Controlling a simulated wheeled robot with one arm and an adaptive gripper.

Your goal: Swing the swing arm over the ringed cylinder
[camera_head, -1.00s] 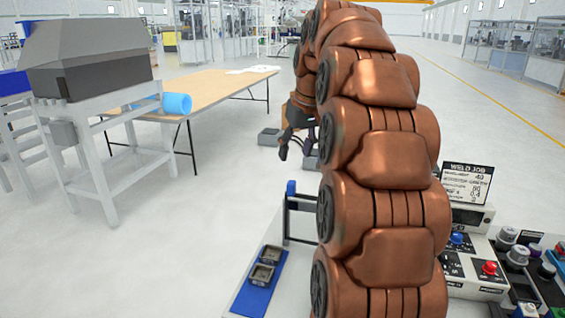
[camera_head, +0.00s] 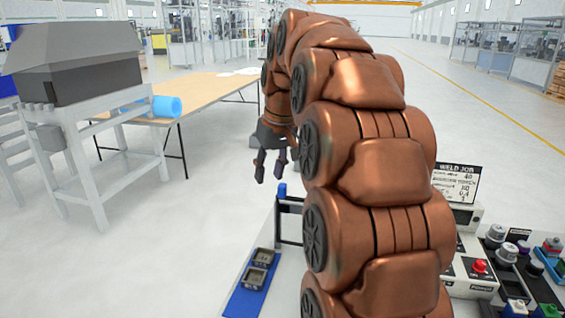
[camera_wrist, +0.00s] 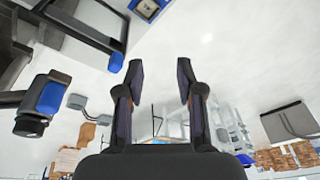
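My gripper (camera_head: 269,167) hangs left of my copper-coloured arm, beyond a dark bar frame with a blue-capped end (camera_head: 282,190). In the wrist view my gripper (camera_wrist: 160,78) has its two fingers apart with nothing between them. There a black arm with a blue band (camera_wrist: 50,98) and a dark round end reaches in from the left, apart from the fingers. It may be the swing arm; I cannot tell for sure. A dark frame with a blue tip (camera_wrist: 116,62) is above it. I cannot pick out the ringed cylinder; my arm hides much of the bench.
A blue tray (camera_head: 242,301) with two grey square parts lies at the bench's left. A WELD JOB sign (camera_head: 456,181) and a red button (camera_head: 480,266) stand at the right, near several knobs.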

